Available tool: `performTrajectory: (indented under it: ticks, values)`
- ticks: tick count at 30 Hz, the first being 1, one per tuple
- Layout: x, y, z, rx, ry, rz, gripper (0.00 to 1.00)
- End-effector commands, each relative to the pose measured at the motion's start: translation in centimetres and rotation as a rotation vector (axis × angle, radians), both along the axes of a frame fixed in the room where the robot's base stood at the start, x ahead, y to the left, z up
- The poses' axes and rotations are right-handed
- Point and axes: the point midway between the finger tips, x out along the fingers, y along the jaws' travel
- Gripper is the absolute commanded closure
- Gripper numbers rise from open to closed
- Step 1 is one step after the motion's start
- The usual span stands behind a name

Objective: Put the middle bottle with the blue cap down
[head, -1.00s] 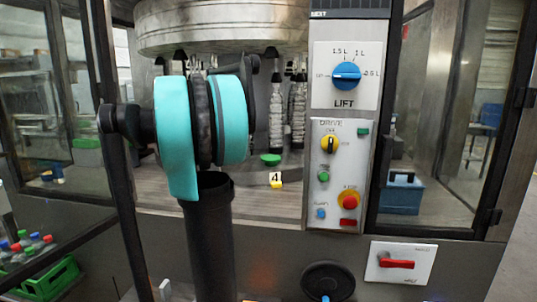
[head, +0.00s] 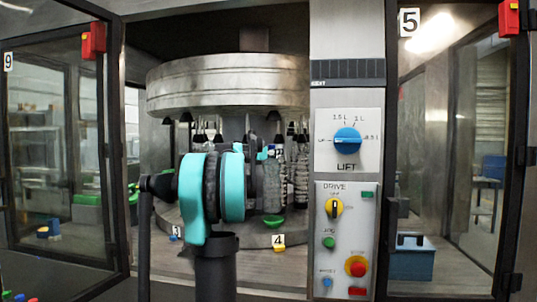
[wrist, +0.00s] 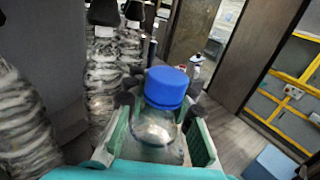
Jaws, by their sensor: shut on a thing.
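The bottle with the blue cap (wrist: 166,88) stands between the jaws of my gripper (wrist: 158,136) in the wrist view. It is clear and looks roughly upright. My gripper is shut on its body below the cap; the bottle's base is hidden. In the head view my teal and black arm covers most of the gripper and the bottle.
The round metal carousel (head: 228,88) is above. A green disc (head: 273,222) and a tag reading 4 (head: 279,241) are below. The control panel (head: 346,235) stands right.

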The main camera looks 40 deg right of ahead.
Motion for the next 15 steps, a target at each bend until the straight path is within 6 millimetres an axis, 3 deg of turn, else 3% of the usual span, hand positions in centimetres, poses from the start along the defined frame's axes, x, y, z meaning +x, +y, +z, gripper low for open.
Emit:
performTrajectory:
  ticks: [3,8,15]
  values:
    - [0.1,-1.2,0.1,-0.001,0.001,0.000,1.00]
    - [0.2,-1.7,-0.1,-0.001,0.001,0.001,1.00]
    - [0.2,-1.6,-2.5,-0.001,0.001,0.001,1.00]
